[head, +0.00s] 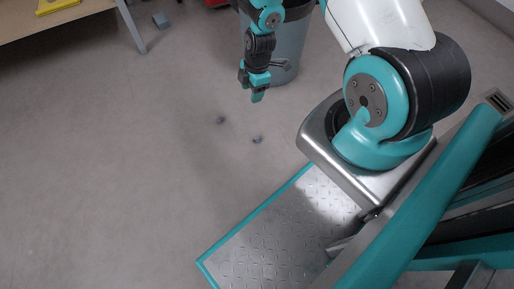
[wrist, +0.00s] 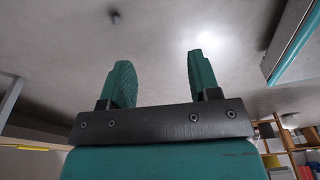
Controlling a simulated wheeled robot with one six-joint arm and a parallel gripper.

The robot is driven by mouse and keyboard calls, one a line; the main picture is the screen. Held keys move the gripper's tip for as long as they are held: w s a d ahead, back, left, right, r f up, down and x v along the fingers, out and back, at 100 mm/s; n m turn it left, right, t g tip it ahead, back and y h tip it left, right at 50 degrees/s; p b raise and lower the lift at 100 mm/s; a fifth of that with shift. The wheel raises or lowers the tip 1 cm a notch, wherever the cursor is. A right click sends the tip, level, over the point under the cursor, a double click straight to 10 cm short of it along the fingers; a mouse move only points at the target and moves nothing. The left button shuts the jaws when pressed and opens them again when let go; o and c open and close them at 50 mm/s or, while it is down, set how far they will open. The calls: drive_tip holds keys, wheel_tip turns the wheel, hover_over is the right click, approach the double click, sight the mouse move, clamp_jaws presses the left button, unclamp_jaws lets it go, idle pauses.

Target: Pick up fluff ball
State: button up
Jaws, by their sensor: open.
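Two small dark grey fluff balls lie on the floor in the head view, one (head: 220,120) on the left and one (head: 257,139) closer to my base. My gripper (head: 256,97) hangs above the floor, up the picture from both balls and apart from them. In the wrist view my gripper (wrist: 160,62) shows two teal fingers spread wide with nothing between them. One small dark ball (wrist: 115,17) shows beyond the left finger near the top edge; I cannot tell which of the two it is.
A grey bin (head: 291,50) stands on the floor right behind my gripper. A wooden table (head: 50,22) with a yellow item (head: 57,5) is at the upper left. A small blue-grey block (head: 161,20) lies near its leg. The floor at left is clear.

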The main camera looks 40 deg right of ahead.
drive_tip(key=n+b, duration=0.1)
drive_tip(key=b, duration=0.1)
approach(257, 137)
drive_tip(key=f+b, duration=0.1)
drive_tip(key=b, duration=0.1)
drive_tip(key=f+b, duration=0.1)
drive_tip(key=b, duration=0.1)
drive_tip(key=f+b, duration=0.2)
drive_tip(key=shift+a+f+b, duration=0.1)
drive_tip(key=shift+a+b, duration=0.2)
drive_tip(key=shift+b, duration=0.05)
drive_tip(key=f+b, duration=0.1)
drive_tip(key=f, duration=0.1)
drive_tip(key=f+b, duration=0.1)
drive_tip(key=b, duration=0.1)
drive_tip(key=a+f+b, duration=0.1)
drive_tip(key=f+b, duration=0.1)
drive_tip(key=shift+w+f, duration=0.1)
drive_tip(key=shift+f, duration=0.25)
drive_tip(key=shift+r, duration=0.15)
clamp_jaws()
